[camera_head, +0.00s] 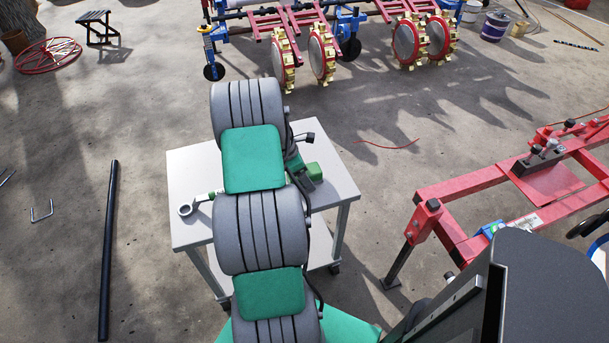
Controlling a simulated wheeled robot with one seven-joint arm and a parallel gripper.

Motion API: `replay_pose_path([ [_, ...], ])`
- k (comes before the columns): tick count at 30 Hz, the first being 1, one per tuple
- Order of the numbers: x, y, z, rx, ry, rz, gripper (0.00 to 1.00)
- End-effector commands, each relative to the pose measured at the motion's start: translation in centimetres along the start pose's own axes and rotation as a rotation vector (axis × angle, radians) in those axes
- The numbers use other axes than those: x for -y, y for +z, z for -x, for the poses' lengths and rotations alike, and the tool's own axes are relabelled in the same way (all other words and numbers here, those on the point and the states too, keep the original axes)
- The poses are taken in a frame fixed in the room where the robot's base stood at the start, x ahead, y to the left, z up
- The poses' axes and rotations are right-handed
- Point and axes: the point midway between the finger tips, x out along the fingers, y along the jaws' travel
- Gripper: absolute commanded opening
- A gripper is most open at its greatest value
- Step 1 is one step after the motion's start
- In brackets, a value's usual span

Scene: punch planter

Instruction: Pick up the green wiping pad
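My arm, with grey ribbed links and green panels, covers the middle of a white cart top (342,182). My gripper does not show. A small green block (315,171) lies at the right of the cart top, against a green and dark tool (299,180). I cannot tell whether this block is the wiping pad or part of the tool. No other separate green pad shows on the cart, and much of its top is hidden behind my arm.
A ring-ended tool (188,209) lies at the cart's left edge. A black bar (108,250) lies on the floor to the left. A red frame (480,188) stands at right, and a red and blue planter (330,40) stands behind. Floor between cart and planter is mostly clear.

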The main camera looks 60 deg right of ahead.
Motion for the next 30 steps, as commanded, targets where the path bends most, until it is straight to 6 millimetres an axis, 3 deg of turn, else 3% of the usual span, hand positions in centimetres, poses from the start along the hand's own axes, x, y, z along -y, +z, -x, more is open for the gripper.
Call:
replay_pose_path([
  [10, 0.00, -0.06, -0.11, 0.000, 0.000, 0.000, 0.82],
  [30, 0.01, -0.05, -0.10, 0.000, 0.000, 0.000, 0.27],
])
